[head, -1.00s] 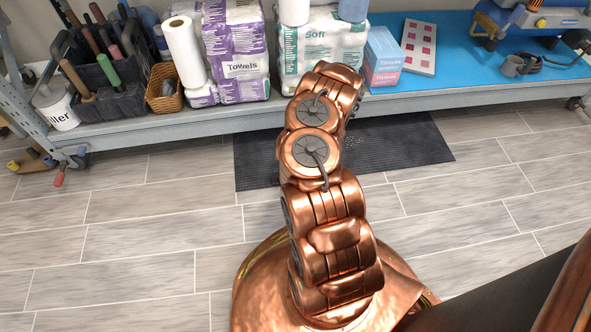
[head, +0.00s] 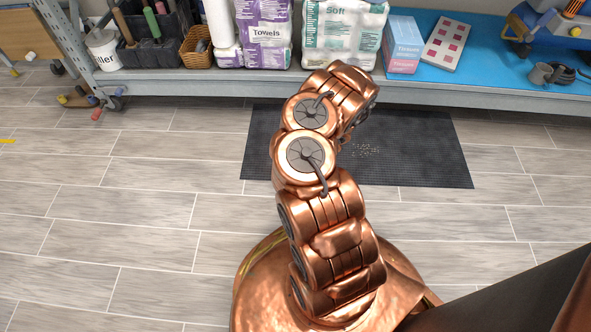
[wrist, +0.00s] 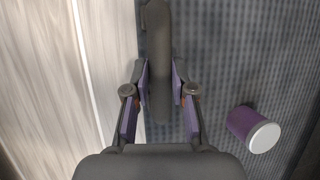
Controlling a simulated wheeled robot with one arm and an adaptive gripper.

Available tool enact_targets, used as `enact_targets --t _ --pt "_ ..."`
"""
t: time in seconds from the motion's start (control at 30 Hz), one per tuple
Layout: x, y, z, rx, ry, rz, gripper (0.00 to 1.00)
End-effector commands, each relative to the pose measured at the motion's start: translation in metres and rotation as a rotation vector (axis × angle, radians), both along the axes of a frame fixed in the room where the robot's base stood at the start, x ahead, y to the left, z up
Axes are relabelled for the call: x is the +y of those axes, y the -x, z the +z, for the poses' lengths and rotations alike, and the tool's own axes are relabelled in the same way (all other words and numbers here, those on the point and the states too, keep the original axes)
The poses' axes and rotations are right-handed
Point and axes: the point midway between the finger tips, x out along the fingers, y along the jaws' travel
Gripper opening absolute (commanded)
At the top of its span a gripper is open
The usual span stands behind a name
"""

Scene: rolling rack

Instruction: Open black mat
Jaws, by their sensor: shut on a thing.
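The black mat (head: 415,150) lies on the floor in front of the rolling rack in the head view, mostly flat, with a pale speckled patch near its middle. Its textured surface also fills the right side of the wrist view (wrist: 225,60). My gripper (wrist: 160,80) has its purple-padded fingers closed on a dark upright strip, which seems to be the mat's raised edge. In the head view my arm hides the gripper and part of the mat. A purple cylinder with a white end (wrist: 255,130) shows over the mat in the wrist view.
The rack (head: 230,88) stands behind the mat. It carries towel packs (head: 263,35), a tissue box (head: 403,45), a wicker basket (head: 195,47) and tools. Its wheels (head: 113,100) touch the floor. The plank floor (head: 110,210) left of my arm is clear.

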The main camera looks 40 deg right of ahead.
Motion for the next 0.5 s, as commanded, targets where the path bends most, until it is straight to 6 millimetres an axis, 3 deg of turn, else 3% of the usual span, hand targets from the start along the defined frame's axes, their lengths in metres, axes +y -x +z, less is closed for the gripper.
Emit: enact_targets --t 0.3,0.33,0.5 --pt "0.0020 0.0027 -0.0013 0.002 -0.007 -0.001 0.00" --pt "0.0019 0.0027 -0.0013 0.002 -0.007 -0.001 0.28" --pt "0.0010 0.0020 -0.0009 0.001 -0.004 -0.001 0.45"
